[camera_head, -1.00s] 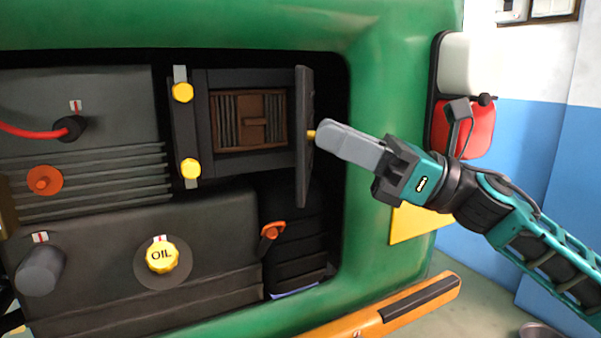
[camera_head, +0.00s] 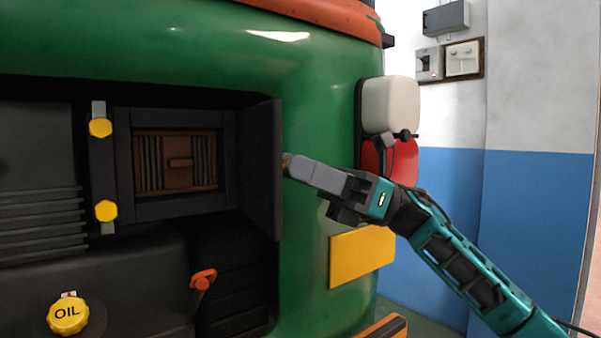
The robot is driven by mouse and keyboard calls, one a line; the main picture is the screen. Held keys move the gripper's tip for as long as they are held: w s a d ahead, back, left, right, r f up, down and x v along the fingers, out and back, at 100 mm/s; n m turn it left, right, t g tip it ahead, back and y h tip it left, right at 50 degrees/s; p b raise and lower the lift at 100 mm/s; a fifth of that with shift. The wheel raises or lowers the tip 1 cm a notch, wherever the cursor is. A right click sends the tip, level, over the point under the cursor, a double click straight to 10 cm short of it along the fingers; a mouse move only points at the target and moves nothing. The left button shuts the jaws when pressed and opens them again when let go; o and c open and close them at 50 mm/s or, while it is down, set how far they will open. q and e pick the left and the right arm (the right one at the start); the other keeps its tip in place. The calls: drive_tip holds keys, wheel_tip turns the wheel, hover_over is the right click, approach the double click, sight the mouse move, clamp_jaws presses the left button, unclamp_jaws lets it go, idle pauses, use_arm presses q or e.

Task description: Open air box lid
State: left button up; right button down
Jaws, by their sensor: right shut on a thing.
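The air box (camera_head: 120,206) is a dark grey frame in the engine bay, with a brown slatted filter (camera_head: 177,162) showing inside. Its dark lid (camera_head: 259,165) stands swung out at the right side of the box, so the inside is exposed. My right gripper (camera_head: 290,166) is at the lid's outer face, shut on the small lid knob, which its fingers mostly hide. My left gripper is not in view.
Two yellow bolts (camera_head: 101,128) sit left of the box. A yellow oil cap (camera_head: 68,315) and an orange lever (camera_head: 203,280) are below. The green body panel (camera_head: 318,112), tail light (camera_head: 389,160) and yellow plate (camera_head: 362,256) lie around my right arm.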

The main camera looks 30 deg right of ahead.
drive_tip(key=c, duration=0.9)
unclamp_jaws()
drive_tip(key=shift+a, duration=0.1)
